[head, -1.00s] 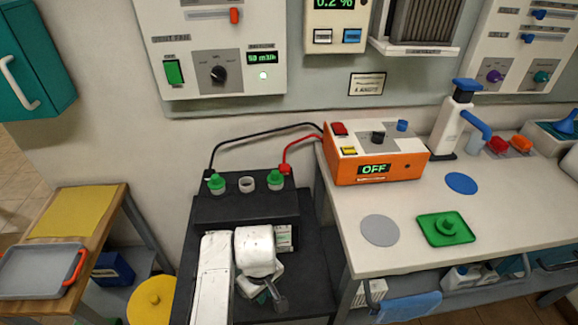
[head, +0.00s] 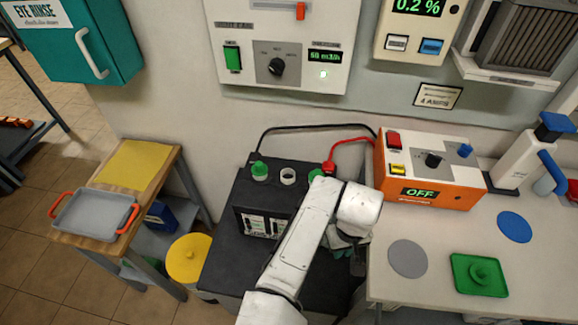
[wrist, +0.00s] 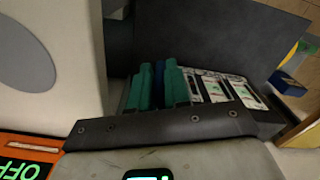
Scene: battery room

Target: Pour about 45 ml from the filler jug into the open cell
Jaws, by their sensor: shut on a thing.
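The black battery (head: 236,210) has two green caps (head: 259,171) on top. Between them is an open cell (head: 288,176) with a pale rim. My gripper (head: 350,252) is low beside the battery's right front, its tips largely hidden by my arm. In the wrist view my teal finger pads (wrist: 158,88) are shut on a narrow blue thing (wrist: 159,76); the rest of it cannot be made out. A white vessel (head: 520,160) with a blue top and handle stands on the bench at right. I cannot tell whether it is the filler jug.
The orange charger (head: 455,193) reads OFF at the bench's left end; its red and black leads run to the battery. A green tray (head: 466,290) holds a round green piece. A grey disc (head: 407,258) lies nearby. A wooden table (head: 165,185) stands left.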

